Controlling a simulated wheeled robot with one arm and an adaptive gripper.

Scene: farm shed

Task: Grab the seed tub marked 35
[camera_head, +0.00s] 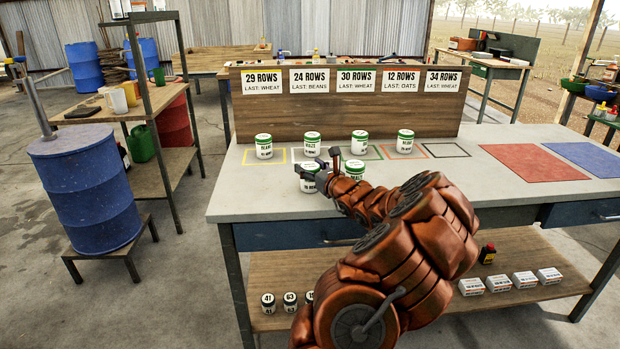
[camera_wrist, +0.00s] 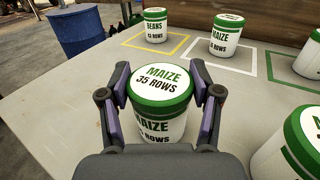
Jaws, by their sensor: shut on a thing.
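The seed tub marked "MAIZE 35 ROWS" (camera_wrist: 160,88) is white with a green-rimmed lid and stands upright between the fingers in the wrist view. In the head view this tub (camera_head: 308,184) shows at the front left of the bench group, partly hidden by my gripper. My gripper (camera_wrist: 162,105) is shut on the tub, with one finger at each side of it. In the head view my gripper (camera_head: 322,172) reaches in from the right. I cannot tell whether the tub's base touches the bench.
Another tub (camera_head: 354,170) stands close to the right. Behind stand several more tubs, including BEANS (camera_head: 264,147), near coloured outlines. A wooden board (camera_head: 345,112) with row signs closes the back. A red mat (camera_head: 543,164) and blue mat (camera_head: 587,158) lie right on the grey bench (camera_head: 240,202).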

